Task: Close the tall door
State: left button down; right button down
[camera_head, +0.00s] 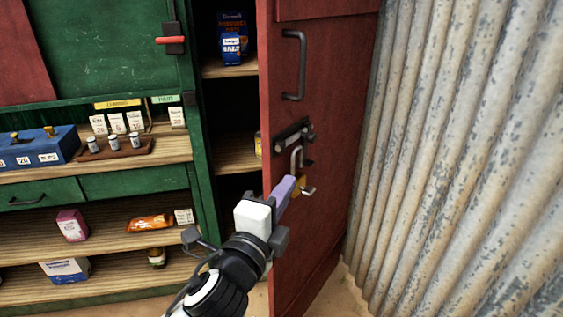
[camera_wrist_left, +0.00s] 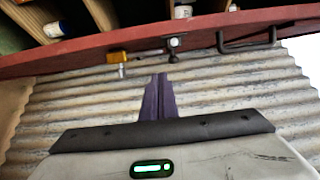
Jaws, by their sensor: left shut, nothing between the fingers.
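The tall door (camera_head: 330,130) is red and stands swung open on the right of the green cabinet. It carries a dark pull handle (camera_head: 294,65) and a metal bolt latch (camera_head: 293,137). A small brass piece (camera_head: 301,186) sits below the latch, partly behind my fingers. My left gripper (camera_head: 290,184) is shut and empty, its purple fingers in front of the door's handle side. In the left wrist view the door (camera_wrist_left: 60,62) crosses the top as a red strip, and my fingertips (camera_wrist_left: 159,76) show just below it, seemingly apart. My right gripper is out of view.
A corrugated metal wall (camera_head: 440,150) stands close on the right of the door. The green cabinet's shelves hold a blue box (camera_head: 40,148), small weights (camera_head: 115,144) and several packets. Behind the door's edge, a tall compartment holds a blue salt packet (camera_head: 232,48).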

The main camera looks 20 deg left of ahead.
aim_at(281, 164)
pick_arm(q)
jog(key=w+a, duration=0.1)
jog(key=w, duration=0.4)
jog(key=w+a+p, duration=0.1)
jog(key=w, duration=0.2)
jog(key=shift+a, duration=0.35)
jog(key=shift+a+f, duration=0.1)
jog(key=shift+a, duration=0.45)
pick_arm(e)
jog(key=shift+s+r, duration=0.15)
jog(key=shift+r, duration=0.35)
